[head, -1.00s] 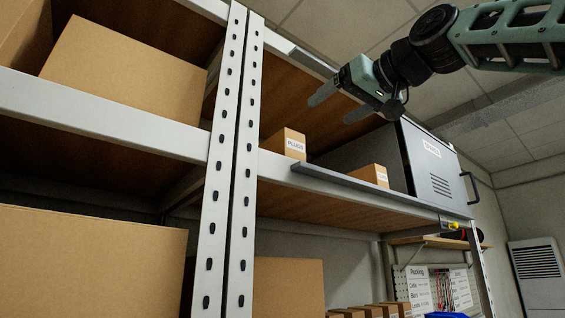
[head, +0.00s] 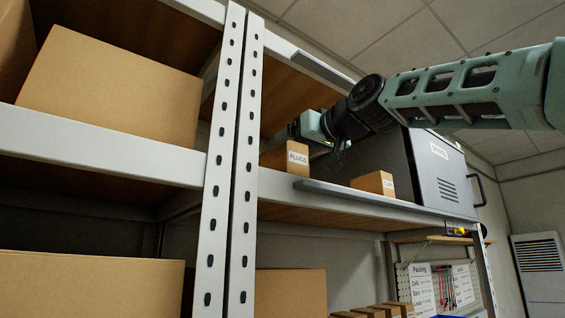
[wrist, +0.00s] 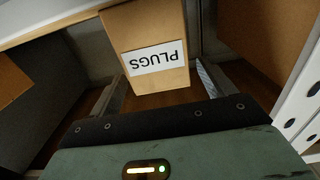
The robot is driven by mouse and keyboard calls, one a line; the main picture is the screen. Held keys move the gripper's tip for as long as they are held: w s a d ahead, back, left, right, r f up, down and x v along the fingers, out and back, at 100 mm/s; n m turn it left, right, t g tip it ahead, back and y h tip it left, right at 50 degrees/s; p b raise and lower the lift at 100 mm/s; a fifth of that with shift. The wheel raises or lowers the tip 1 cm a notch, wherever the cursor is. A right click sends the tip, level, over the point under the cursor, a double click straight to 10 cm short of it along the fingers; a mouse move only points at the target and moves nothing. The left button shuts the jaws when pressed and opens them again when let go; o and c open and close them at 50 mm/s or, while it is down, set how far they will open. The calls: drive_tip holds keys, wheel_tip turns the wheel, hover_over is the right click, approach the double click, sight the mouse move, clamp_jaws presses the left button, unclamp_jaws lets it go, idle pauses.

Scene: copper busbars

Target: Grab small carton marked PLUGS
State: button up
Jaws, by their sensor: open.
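The small carton marked PLUGS (head: 297,158) stands upright on the upper shelf, close to the white post. In the wrist view the carton (wrist: 147,42) shows its white label upside down. My gripper (head: 306,150) is at the carton, with its jaws open. In the wrist view one finger shows on each side of the carton, and I see a gap at the label end. I cannot tell whether either finger touches it. The carton's far side is hidden.
A second small carton (head: 373,184) stands to the right on the same shelf, before a grey cabinet (head: 440,175). A grey strip (head: 370,194) runs along the shelf edge. The white post (head: 231,170) is close on the left, with large cartons (head: 115,90) beyond.

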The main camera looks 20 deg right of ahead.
drive_tip(key=shift+p+x, duration=0.75)
drive_tip(key=shift+x, duration=1.15)
drive_tip(key=shift+f, duration=0.1)
drive_tip(key=c, duration=1.2)
